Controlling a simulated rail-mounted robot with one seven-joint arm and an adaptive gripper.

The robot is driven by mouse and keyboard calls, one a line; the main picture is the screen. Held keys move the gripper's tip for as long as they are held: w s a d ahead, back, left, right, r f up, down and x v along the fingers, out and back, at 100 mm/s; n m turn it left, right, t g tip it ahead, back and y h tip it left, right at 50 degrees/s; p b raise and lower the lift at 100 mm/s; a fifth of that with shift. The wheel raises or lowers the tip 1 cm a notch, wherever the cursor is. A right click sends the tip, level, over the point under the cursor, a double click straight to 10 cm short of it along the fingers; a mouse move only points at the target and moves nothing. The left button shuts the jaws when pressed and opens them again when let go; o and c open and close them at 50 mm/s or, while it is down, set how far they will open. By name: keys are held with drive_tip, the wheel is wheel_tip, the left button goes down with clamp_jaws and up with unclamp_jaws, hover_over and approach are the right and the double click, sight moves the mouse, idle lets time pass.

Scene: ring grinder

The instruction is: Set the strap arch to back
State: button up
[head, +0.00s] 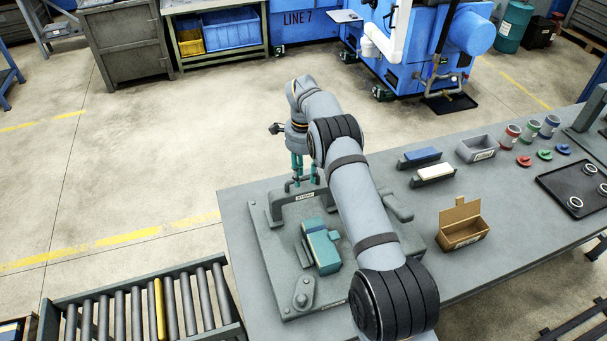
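A grey fixture plate (262,250) lies on the near left end of the workbench. At its back edge is a grey block with a white label that seems to read STRAP (305,196). A dark strap arch (291,184) rises at this block, partly hidden by my fingers. My gripper (305,179) points down at the arch with its two teal fingers apart. The fingertips are at the arch's height in the picture; I cannot tell whether they touch it. A teal block (322,250) sits in the middle of the plate. My arm hides the plate's right part.
A cardboard box (461,226), a grey bin (476,148), and blue (420,157) and white (435,173) blocks stand right of my arm. Coloured cups (531,130) and a black tray (575,190) with rings lie farther right. A roller conveyor (140,308) is at lower left.

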drive_tip(key=shift+o, duration=0.9)
drive_tip(key=shift+a, duration=0.1)
drive_tip(key=shift+r, duration=0.1)
wheel_tip(320, 180, up, 7)
drive_tip(key=shift+r, duration=0.15)
drive_tip(key=shift+s, duration=0.1)
